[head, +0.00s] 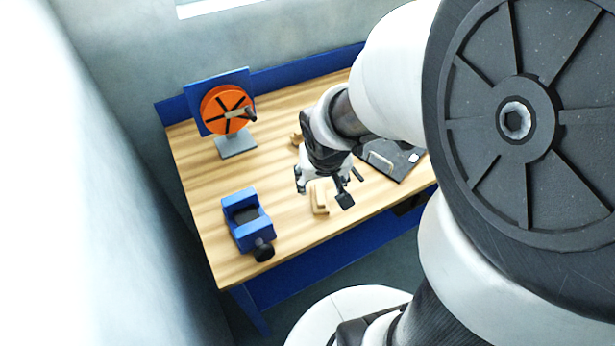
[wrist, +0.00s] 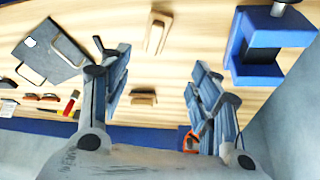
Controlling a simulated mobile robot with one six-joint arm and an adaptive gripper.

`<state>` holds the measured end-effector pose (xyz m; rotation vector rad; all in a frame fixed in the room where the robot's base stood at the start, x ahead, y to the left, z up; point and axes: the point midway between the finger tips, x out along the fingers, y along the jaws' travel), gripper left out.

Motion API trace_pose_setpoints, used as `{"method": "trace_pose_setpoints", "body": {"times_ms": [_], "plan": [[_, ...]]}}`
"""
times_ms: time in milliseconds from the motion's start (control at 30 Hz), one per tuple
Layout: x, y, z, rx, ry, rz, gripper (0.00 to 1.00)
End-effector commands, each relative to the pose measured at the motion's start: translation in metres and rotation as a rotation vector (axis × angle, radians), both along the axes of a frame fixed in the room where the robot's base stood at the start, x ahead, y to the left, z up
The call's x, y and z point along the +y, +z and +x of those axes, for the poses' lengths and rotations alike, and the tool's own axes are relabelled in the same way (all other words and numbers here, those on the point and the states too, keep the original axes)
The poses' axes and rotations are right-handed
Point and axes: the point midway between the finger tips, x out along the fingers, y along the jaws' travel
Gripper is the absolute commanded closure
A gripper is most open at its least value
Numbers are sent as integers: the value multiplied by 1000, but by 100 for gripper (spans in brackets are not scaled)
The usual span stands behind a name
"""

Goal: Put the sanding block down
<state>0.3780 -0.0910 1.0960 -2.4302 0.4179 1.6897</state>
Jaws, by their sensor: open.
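Two small pale wooden pieces lie on the workbench (head: 205,180); I cannot tell for sure which is the sanding block. The nearer wooden piece (head: 319,198) has a raised bar on it and shows in the wrist view (wrist: 157,34) beyond the fingertips. The farther wooden piece (head: 296,138) is partly hidden by my arm in the head view; in the wrist view (wrist: 144,97) it appears between my fingers, lower down. My gripper (head: 322,188) is open and empty above the bench, its fingers spread wide in the wrist view (wrist: 160,68).
A blue vise (head: 247,222) stands at the bench's front left corner. An orange wheel (head: 227,109) on a grey base stands at the back left. A dark panel with a handle (head: 392,160) lies on the right. Small tools (wrist: 50,98) lie near the back. Wood between vise and wheel is clear.

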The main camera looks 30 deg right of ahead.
Motion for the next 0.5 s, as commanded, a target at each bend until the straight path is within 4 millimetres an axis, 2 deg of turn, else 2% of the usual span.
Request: {"method": "trace_pose_setpoints", "body": {"times_ms": [33, 200, 333, 500], "plan": [[9, 22, -8, -18, 27, -8, 43], [44, 78, -55, -36, 133, -9, 43], [67, 104, -93, -45, 218, 4, 43], [85, 119, -126, -51, 295, 21, 43]]}}
